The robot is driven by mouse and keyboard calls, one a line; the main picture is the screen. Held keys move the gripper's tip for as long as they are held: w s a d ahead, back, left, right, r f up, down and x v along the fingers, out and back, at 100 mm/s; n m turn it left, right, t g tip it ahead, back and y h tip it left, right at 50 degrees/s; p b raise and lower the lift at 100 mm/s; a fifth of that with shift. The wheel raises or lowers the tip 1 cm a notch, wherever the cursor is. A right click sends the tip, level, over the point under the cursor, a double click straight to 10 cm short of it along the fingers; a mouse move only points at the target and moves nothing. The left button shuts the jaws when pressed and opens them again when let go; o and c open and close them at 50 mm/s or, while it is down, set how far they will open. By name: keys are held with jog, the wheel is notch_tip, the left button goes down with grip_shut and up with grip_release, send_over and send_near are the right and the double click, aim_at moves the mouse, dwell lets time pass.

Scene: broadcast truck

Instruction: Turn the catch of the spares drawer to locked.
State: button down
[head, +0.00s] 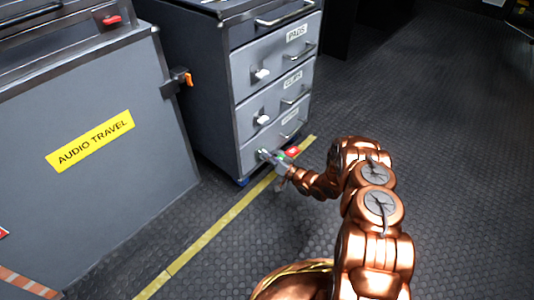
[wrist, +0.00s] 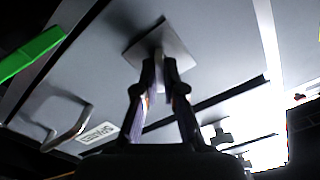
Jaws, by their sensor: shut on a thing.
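The spares drawer (head: 257,149) is the bottom grey drawer of the dark cabinet. It looks closed. In the wrist view its SPARES label (wrist: 98,132) shows at lower left. The catch (wrist: 159,62) stands out from a square pale plate (wrist: 177,42) on the drawer front. My gripper (head: 265,155) is at the left part of the drawer front. In the wrist view both fingers (wrist: 161,72) are shut on the catch, one on each side. The fingers hide much of the catch, and I cannot tell whether it stands at locked.
Two drawers above carry catches, (head: 261,74) and (head: 261,119), and handles. A grey AUDIO TRAVEL case (head: 75,175) with an orange latch (head: 188,79) stands at left. A yellow line (head: 215,230) crosses the dark floor. The floor at right is open.

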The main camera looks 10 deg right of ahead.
jog(key=m, duration=1.1)
jog(key=shift+w+d+r, duration=0.1)
jog(key=shift+w, duration=0.15)
dwell(0.4)
jog(key=c, duration=1.3)
grip_release()
jog(key=shift+s, duration=0.1)
jog(key=v, duration=1.2)
